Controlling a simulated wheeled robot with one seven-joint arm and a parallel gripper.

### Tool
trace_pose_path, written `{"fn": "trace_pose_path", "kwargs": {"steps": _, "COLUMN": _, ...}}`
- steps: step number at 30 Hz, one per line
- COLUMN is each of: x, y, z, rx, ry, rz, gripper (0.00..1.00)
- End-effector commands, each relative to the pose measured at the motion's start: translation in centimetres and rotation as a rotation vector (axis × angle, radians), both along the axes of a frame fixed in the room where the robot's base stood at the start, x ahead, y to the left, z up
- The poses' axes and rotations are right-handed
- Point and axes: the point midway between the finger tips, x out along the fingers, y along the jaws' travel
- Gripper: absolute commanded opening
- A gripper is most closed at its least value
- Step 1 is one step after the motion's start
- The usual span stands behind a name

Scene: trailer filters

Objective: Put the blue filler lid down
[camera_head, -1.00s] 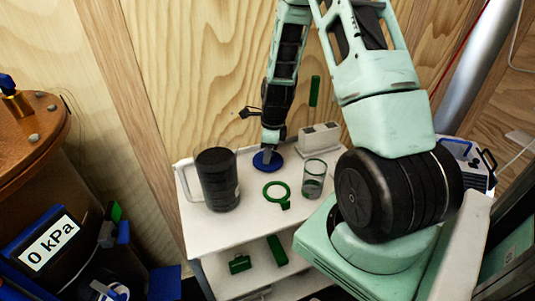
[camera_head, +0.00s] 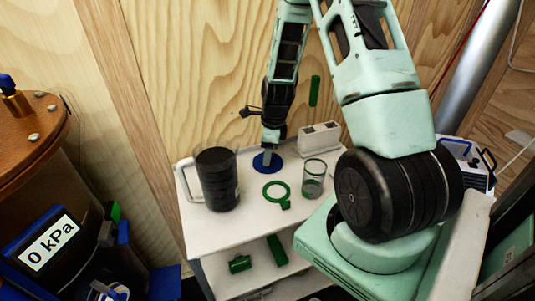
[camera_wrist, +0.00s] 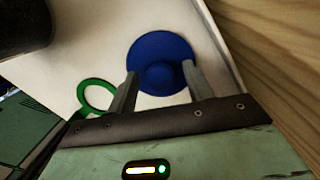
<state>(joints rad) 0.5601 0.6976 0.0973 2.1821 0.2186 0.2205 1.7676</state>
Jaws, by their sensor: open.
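The blue filler lid (camera_head: 274,167) lies flat on the white cart top (camera_head: 215,232), near its back edge. In the wrist view the lid (camera_wrist: 162,53) is a blue disc with a round central knob. My gripper (camera_head: 267,157) is low over the lid. In the wrist view my gripper (camera_wrist: 161,88) has its two grey fingers apart, one on each side of the knob, with a visible gap to it. The lid's near edge is partly hidden by the fingers.
A dark cylinder (camera_head: 217,180) stands left of the lid. A green ring (camera_head: 276,191) lies in front, and a glass beaker (camera_head: 313,180) stands to the right. A pale block (camera_head: 320,135) is behind the beaker. Green parts (camera_head: 277,250) lie on the lower shelf.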

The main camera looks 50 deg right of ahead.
Motion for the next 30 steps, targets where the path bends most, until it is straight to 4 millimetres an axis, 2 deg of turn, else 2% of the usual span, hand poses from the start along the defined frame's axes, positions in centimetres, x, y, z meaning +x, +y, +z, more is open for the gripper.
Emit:
{"fn": "trace_pose_path", "kwargs": {"steps": 9, "x": -0.5, "y": -0.4, "z": 6.3, "rx": -0.003, "ry": -0.005, "rz": 0.001, "gripper": 0.51}}
{"fn": "trace_pose_path", "kwargs": {"steps": 15, "x": -0.8, "y": -0.7, "z": 9.6, "rx": -0.002, "ry": -0.003, "rz": 0.001, "gripper": 0.51}}
{"fn": "trace_pose_path", "kwargs": {"steps": 21, "x": -1.0, "y": -0.8, "z": 10.9, "rx": 0.001, "ry": -0.001, "rz": 0.001, "gripper": 0.51}}
{"fn": "trace_pose_path", "kwargs": {"steps": 30, "x": -1.1, "y": -0.8, "z": 11.0, "rx": 0.001, "ry": 0.001, "rz": 0.0, "gripper": 0.51}}
